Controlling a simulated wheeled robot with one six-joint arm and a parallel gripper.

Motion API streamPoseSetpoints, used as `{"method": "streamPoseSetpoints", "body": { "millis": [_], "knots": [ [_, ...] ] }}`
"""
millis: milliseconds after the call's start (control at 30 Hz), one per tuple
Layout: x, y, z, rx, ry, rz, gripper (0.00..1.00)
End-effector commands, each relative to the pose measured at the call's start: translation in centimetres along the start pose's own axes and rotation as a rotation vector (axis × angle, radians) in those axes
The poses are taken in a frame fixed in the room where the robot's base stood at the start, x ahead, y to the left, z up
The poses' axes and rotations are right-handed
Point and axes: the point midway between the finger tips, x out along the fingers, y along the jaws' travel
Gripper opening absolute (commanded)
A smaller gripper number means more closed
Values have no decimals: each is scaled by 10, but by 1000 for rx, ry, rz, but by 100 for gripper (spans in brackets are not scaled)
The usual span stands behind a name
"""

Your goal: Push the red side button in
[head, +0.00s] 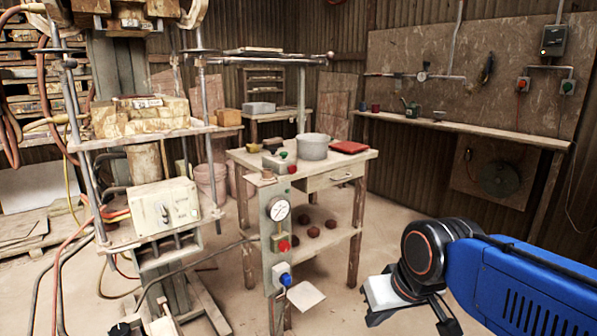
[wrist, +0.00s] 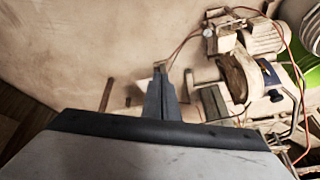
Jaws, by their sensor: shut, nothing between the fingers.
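A red button (head: 284,245) sits on the narrow upright panel (head: 267,235) at the front of the wooden table, below a round gauge (head: 278,210). A blue knob (head: 285,279) is lower on the same panel. Another red button (head: 292,169) shows on a small box on the tabletop, beside a green one (head: 283,154). My gripper is at the lower right of the head view, to the right of the panel and well apart from it. In the wrist view its fingers (wrist: 160,80) are together and empty. I cannot make out a red button in the wrist view.
The wooden table (head: 335,165) holds a grey pot (head: 314,146) and a red item (head: 349,147). A press-like frame with a pale control box (head: 164,205), hoses and cables stands at the left. The floor right of the table is clear.

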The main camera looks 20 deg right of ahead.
Motion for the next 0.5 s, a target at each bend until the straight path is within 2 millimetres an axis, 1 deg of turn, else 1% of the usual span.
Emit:
{"method": "streamPoseSetpoints", "body": {
  "millis": [33,267,300,367,500],
  "knots": [
    [0,-5,-12,28,1,-24,0],
    [-3,-30,-79,189,26,-160,0],
    [-3,-34,-92,218,32,-184,0],
    [-3,-39,-110,262,39,-218,0],
    [-4,-46,-157,367,62,-296,0]
  ]
}}
